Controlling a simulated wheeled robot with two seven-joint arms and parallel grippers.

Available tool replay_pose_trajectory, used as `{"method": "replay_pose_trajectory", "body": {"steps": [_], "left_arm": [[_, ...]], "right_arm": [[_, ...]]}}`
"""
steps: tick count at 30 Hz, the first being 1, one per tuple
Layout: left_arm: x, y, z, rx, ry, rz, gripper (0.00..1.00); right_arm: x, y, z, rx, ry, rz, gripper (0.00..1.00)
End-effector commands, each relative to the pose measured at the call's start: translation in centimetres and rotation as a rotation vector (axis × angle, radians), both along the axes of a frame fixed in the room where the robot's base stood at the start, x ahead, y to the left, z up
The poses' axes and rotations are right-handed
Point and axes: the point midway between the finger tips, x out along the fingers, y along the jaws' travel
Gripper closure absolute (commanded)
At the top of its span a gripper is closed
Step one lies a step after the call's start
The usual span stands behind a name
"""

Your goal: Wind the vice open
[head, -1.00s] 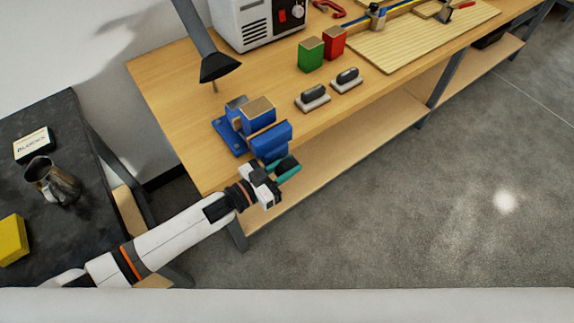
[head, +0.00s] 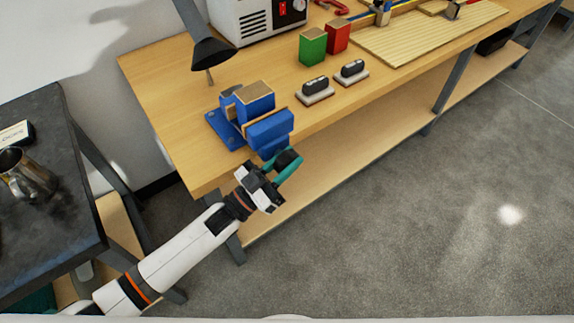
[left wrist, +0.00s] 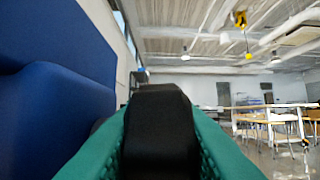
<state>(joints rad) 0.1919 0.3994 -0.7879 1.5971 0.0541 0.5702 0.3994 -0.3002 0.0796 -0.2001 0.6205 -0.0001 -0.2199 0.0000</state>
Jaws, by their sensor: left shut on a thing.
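The blue vice (head: 270,130) is fixed near the front left corner of the wooden bench, its front jaw at the bench edge. My left gripper (head: 288,166), with teal fingers, is at the front of the vice, below and to the right of the front jaw. It is shut on the black vice handle (left wrist: 160,130), which sits between the teal fingers in the left wrist view. The blue vice body (left wrist: 55,110) fills the left of that view. The screw and most of the handle are hidden. My right gripper is not in view.
The wooden bench (head: 185,125) holds a lamp (head: 211,52), a green block (head: 312,47), a red block (head: 338,37) and two black-topped erasers (head: 315,90). A dark table (head: 55,220) with a metal jug (head: 27,175) stands left. The floor right is clear.

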Motion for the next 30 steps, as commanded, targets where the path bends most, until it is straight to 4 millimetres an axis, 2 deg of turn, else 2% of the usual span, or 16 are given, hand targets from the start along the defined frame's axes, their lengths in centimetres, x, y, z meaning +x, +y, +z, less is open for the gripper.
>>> {"method": "replay_pose_trajectory", "body": {"steps": [6, 7, 8, 19, 30], "left_arm": [[0.1, 0.1, 0.1, 0.001, 0.000, 0.003, 0.98], [0.1, 0.1, 0.1, 0.001, 0.000, 0.003, 0.72], [0.1, 0.1, 0.1, 0.001, 0.000, 0.003, 0.67], [-0.3, 0.6, -0.3, 0.004, 0.002, 0.001, 0.66], [-3.3, 4.8, -2.7, 0.004, 0.003, 0.002, 0.66]], "right_arm": [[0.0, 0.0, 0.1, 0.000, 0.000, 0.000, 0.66], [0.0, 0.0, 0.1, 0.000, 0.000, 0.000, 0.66], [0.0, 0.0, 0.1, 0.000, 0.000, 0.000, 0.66], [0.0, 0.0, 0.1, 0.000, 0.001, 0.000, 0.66], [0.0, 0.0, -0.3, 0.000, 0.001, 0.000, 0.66]]}}
